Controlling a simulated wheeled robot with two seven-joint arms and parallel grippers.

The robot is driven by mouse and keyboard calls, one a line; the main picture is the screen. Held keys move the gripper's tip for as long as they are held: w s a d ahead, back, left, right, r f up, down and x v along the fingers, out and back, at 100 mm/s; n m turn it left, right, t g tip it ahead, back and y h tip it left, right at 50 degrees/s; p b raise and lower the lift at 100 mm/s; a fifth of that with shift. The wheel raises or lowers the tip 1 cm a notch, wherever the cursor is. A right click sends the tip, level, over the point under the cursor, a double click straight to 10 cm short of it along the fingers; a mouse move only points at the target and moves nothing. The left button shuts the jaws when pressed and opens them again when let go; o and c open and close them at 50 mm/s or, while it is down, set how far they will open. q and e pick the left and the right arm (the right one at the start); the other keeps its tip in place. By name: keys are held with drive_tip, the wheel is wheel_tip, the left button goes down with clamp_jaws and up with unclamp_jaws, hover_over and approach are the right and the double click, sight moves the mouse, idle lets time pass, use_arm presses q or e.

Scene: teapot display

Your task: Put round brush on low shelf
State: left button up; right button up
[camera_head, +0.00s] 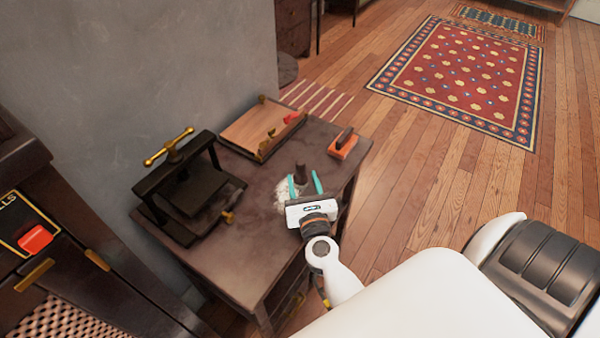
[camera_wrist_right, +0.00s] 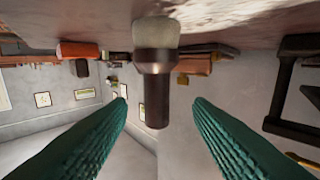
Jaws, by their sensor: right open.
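The round brush has a dark handle (camera_head: 300,173) that stands up from the dark table. In the right wrist view the brush (camera_wrist_right: 154,75) shows a dark handle and a pale bristle head against the table surface. My right gripper (camera_head: 305,184) is open, with its teal fingers on either side of the handle in the head view. In the right wrist view the fingers (camera_wrist_right: 160,100) are spread, with a visible gap on each side of the handle. Whether the handle is fully between them in depth is unclear. My left gripper is not in view. I cannot identify the low shelf.
The dark table (camera_head: 240,265) also holds a black press (camera_head: 190,190) with a brass handle, a wooden board (camera_head: 262,130) with brass fittings, and an orange block (camera_head: 343,146). A grey wall stands behind. Wooden floor and a red rug (camera_head: 460,78) lie to the right.

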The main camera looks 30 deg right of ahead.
sight(301, 171)
drive_tip(key=p+x, duration=0.1)
drive_tip(key=x, duration=0.4)
drive_tip(key=shift+d, duration=0.15)
drive_tip(key=shift+s+r, duration=0.1)
clamp_jaws()
